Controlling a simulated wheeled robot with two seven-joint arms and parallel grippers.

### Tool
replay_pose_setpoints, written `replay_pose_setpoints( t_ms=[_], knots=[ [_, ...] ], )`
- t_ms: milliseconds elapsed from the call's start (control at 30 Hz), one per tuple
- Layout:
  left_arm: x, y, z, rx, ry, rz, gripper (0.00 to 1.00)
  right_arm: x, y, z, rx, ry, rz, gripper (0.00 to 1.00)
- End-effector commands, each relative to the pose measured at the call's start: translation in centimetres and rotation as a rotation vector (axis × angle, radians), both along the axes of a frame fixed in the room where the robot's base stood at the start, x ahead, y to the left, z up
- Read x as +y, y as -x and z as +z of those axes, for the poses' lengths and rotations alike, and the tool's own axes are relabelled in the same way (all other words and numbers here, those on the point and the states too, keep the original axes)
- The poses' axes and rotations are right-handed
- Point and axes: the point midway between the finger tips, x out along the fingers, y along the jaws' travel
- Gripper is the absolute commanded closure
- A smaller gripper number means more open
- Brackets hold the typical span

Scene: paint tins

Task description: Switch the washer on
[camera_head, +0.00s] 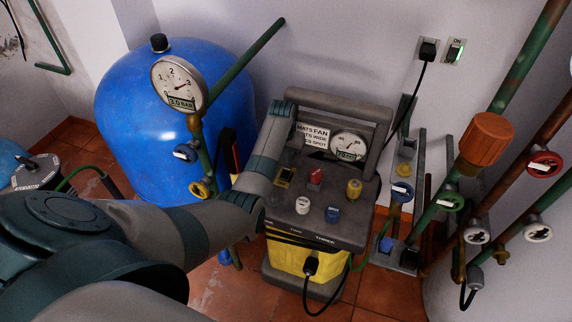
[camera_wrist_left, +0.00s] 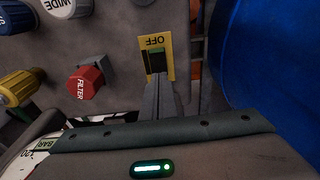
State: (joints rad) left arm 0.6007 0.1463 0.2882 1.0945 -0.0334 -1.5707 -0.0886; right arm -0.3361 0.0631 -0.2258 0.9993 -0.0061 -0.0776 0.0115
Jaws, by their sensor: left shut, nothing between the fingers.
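The washer is a grey and yellow machine (camera_head: 335,225) with a sloped control panel. Its switch, a small dark rocker on a yellow plate (camera_head: 285,176), is at the panel's left side. In the left wrist view the switch plate (camera_wrist_left: 154,42) reads OFF, upside down. My left gripper (camera_head: 289,166) is shut and empty. Its fingertips show in the left wrist view (camera_wrist_left: 158,76) right at the rocker and cover its near end. I cannot tell whether they touch it or which way it is tipped. My right gripper is not in view.
A red FILTER knob (camera_wrist_left: 86,82), white, blue and yellow knobs and a pressure gauge (camera_head: 348,146) crowd the panel. A blue tank (camera_head: 150,125) stands at left. Pipes with valves (camera_head: 450,202) fill the right.

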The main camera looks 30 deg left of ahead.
Motion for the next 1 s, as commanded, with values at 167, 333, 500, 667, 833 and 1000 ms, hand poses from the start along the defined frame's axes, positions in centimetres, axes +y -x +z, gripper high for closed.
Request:
replay_pose_setpoints(
  t_ms=[167, 333, 500, 667, 833, 1000],
  knots=[
    [0.0, -0.2, -1.7, 0.0, 0.001, 0.0, 1.0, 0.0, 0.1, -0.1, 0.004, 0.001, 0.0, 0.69],
    [0.1, -0.3, -2.4, -0.001, 0.0, 0.0, 1.0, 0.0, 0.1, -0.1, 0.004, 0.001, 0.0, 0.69],
    [0.1, -0.3, -2.5, -0.001, 0.0, 0.0, 1.0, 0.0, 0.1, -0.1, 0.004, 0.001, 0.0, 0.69],
    [0.1, -0.3, -2.5, -0.001, 0.0, 0.0, 1.0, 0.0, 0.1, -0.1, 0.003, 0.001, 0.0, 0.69],
    [0.1, -0.5, -2.7, 0.016, 0.004, 0.0, 1.0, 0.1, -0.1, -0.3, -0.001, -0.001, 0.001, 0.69],
    [0.2, -0.6, -2.9, 0.042, 0.01, 0.0, 1.0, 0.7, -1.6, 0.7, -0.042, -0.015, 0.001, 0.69]
  ],
)
